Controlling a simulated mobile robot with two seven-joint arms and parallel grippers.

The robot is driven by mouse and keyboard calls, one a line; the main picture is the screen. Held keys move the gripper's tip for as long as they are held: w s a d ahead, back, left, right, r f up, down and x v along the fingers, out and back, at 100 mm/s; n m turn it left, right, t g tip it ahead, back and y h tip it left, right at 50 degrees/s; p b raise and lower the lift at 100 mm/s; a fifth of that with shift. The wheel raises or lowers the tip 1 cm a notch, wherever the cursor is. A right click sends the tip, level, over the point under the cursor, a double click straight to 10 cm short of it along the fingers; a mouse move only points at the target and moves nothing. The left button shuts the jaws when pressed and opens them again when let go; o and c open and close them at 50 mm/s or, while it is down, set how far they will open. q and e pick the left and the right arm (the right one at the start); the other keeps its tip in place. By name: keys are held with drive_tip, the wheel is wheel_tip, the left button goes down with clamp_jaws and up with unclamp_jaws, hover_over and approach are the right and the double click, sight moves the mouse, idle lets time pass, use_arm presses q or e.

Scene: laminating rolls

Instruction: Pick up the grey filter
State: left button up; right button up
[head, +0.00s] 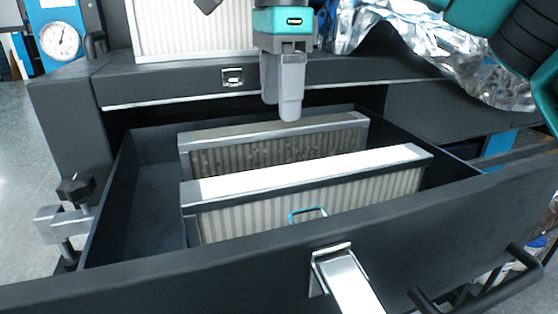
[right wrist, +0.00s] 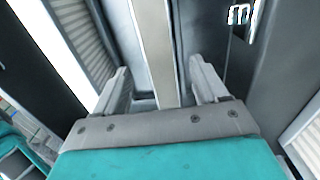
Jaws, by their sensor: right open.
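The grey filter (head: 275,150) stands upright on edge in the back of the open drawer, with dull, stained pleats in a grey frame. My right gripper (head: 290,114) points down over its top edge, open and empty. In the right wrist view, the top edge of the grey filter (right wrist: 153,45) runs as a pale strip between the two spread fingers (right wrist: 160,72). I cannot tell how far the fingertips reach down beside it. My left gripper is not in view.
A whiter filter (head: 320,177) with a teal handle stands in front of the grey one in the drawer (head: 150,205). Another white filter (head: 190,30) stands on the cabinet behind. Crumpled silver film (head: 425,45) lies at back right. The drawer's left side is empty.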

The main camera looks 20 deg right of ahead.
sight(279, 125)
wheel_tip(279, 125, down, 7)
drive_tip(key=shift+f+b, duration=0.15)
drive_tip(key=shift+b, duration=0.15)
drive_tip(key=shift+c, duration=0.3)
drive_tip(key=c, duration=1.2)
clamp_jaws()
